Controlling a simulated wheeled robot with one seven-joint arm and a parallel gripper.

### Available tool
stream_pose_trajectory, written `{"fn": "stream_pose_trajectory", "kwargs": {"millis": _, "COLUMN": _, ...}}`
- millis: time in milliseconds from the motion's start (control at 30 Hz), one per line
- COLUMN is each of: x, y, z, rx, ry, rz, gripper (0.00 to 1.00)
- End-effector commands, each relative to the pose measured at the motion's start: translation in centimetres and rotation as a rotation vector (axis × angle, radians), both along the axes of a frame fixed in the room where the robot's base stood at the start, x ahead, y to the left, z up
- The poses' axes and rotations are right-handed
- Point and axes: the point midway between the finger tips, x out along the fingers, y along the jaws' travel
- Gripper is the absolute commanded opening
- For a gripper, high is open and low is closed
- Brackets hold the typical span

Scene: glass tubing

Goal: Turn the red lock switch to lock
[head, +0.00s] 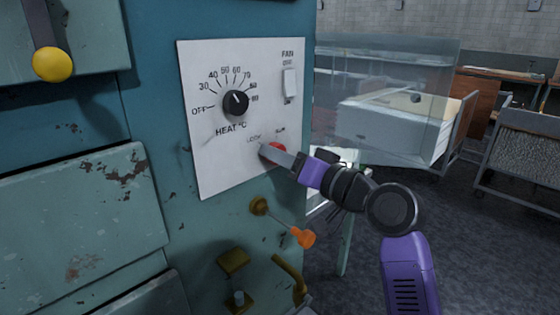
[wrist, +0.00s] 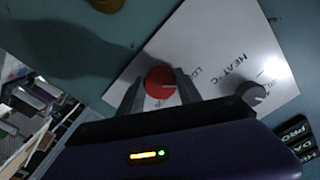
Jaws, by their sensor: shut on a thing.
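The red lock switch (head: 277,148) is a small red round knob at the lower right of the white control panel (head: 222,165). Its labels read LOCK on the left and another word, too small to read, on the right. My gripper (head: 276,152) reaches it from the right and partly hides it. In the wrist view the red knob (wrist: 159,83) sits between the two fingers of my gripper (wrist: 160,92), which are shut on it. I cannot tell clearly which way the knob points.
The panel also has a black heat dial (head: 236,102) and a white fan switch (head: 290,84). Below are a brass fitting with an orange handle (head: 302,237) and brass valves (head: 233,262). A clear screen and a white cart (head: 395,128) stand to the right.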

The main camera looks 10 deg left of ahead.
Motion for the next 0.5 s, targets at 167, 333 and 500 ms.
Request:
{"fn": "stream_pose_trajectory", "kwargs": {"millis": 167, "x": 0.0, "y": -0.04, "z": -0.23, "rx": -0.008, "ry": -0.002, "rz": 0.0, "gripper": 0.01}}
{"fn": "stream_pose_trajectory", "kwargs": {"millis": 333, "x": 0.0, "y": -0.04, "z": -0.23, "rx": -0.008, "ry": -0.002, "rz": 0.0, "gripper": 0.01}}
{"fn": "stream_pose_trajectory", "kwargs": {"millis": 500, "x": 0.01, "y": -0.03, "z": -0.21, "rx": -0.008, "ry": -0.003, "rz": 0.001, "gripper": 0.59}}
